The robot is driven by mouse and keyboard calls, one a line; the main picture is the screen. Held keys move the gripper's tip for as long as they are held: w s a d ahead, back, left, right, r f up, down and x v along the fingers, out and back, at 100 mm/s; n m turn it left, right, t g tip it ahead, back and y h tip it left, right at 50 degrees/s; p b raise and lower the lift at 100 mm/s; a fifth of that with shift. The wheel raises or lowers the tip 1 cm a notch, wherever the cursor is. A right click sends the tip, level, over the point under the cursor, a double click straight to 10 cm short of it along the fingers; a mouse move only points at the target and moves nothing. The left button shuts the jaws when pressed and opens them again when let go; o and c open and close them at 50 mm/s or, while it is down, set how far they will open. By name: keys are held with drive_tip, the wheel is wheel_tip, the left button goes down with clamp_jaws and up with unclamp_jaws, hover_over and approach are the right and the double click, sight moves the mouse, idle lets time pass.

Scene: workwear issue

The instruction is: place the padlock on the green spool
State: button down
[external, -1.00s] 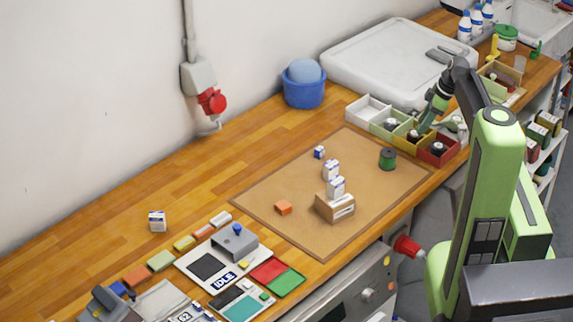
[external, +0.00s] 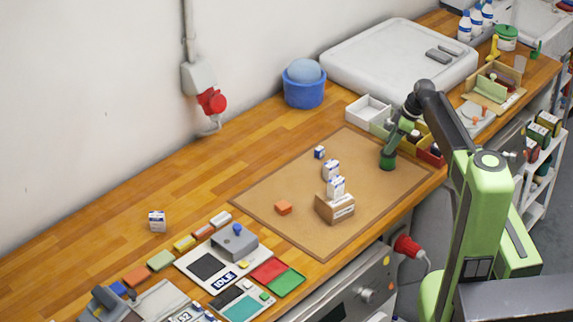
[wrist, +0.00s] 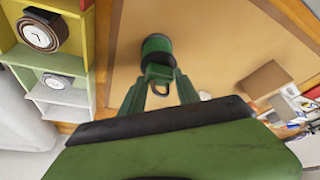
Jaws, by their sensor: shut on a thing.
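The green spool (external: 388,165) stands upright near the right side of the brown mat (external: 290,235). My gripper (external: 391,152) is right above it, pointing down. In the wrist view the fingers (wrist: 160,76) close together just short of the spool (wrist: 156,44). The padlock's body is mostly hidden by the fingertips. I cannot tell whether the padlock touches the spool.
An orange block (external: 284,207) lies on the mat. The mat's front right is clear.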

drive_tip(key=shift+r, duration=0.15)
drive_tip(key=shift+f, duration=0.2)
drive_tip(key=c, duration=0.9)
unclamp_jaws()
drive_tip(key=shift+r, duration=0.1)
drive_tip(key=shift+d+r+p, duration=0.1)
drive_tip(key=shift+r+p, duration=0.45)
drive_tip(key=p+v, duration=1)
drive_tip(key=v, duration=0.1)
drive_tip(key=s+d+m+h, duration=0.1)
drive_tip(key=s+d+m, duration=0.3)
drive_tip(key=s, duration=0.4)
drive_tip(key=s+d+f+m+h, duration=0.1)
drive_tip(key=s+d+m+h, duration=0.1)
drive_tip(key=s+d+m, duration=0.3)
drive_tip(key=s+d+m+g+h, duration=0.1)
drive_tip(key=s+d+m, duration=0.4)
drive_tip(key=s, duration=0.6)
drive_tip(key=shift+s+d+f+m, duration=0.1)
drive_tip(key=shift+f+m, duration=0.25)
drive_tip(key=shift+m, duration=0.55)
